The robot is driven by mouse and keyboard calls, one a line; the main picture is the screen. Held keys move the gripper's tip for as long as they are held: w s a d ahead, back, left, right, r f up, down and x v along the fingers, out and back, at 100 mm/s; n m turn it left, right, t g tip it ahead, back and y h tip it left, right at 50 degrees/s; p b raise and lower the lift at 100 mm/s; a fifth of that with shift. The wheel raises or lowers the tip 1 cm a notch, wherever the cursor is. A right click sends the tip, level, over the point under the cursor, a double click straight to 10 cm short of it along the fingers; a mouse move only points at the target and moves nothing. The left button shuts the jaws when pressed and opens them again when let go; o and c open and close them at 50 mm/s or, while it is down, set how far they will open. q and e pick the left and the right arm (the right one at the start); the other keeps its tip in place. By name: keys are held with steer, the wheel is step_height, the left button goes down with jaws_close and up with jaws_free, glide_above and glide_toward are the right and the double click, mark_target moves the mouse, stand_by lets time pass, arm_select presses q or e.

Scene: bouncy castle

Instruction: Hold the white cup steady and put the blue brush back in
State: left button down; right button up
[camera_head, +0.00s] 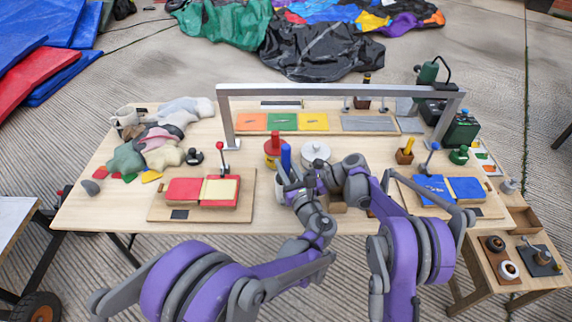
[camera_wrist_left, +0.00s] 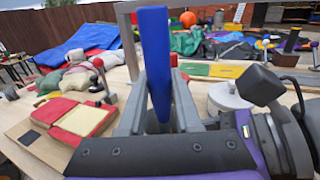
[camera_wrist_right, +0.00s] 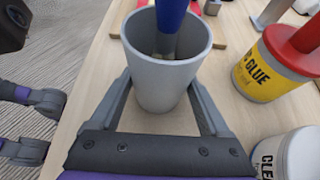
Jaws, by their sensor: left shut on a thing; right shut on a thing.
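The white cup (camera_wrist_right: 160,82) stands upright between the fingers of my right gripper (camera_wrist_right: 158,98), which is shut on it. In the head view the cup (camera_head: 281,188) is partly hidden by my arms. The blue brush (camera_wrist_left: 155,62) is upright in my left gripper (camera_wrist_left: 158,118), which is shut on it. In the right wrist view the lower part of the brush (camera_wrist_right: 170,16) is within the cup's mouth. Its tip is hard to make out, and I cannot tell whether it touches the bottom. In the head view both grippers are close together, partly hidden by arm links.
A red-lidded glue pot (camera_wrist_right: 268,72) and a white lidded pot (camera_head: 315,153) stand close behind the cup. A red and cream padded board (camera_head: 203,191) lies left, a blue one (camera_head: 449,189) right. A metal frame (camera_head: 340,90) spans the back of the table.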

arm_select(q)
steer(key=c, duration=0.5)
jaws_free()
steer(key=v, duration=1.2)
arm_select(e)
steer(key=o, duration=0.8)
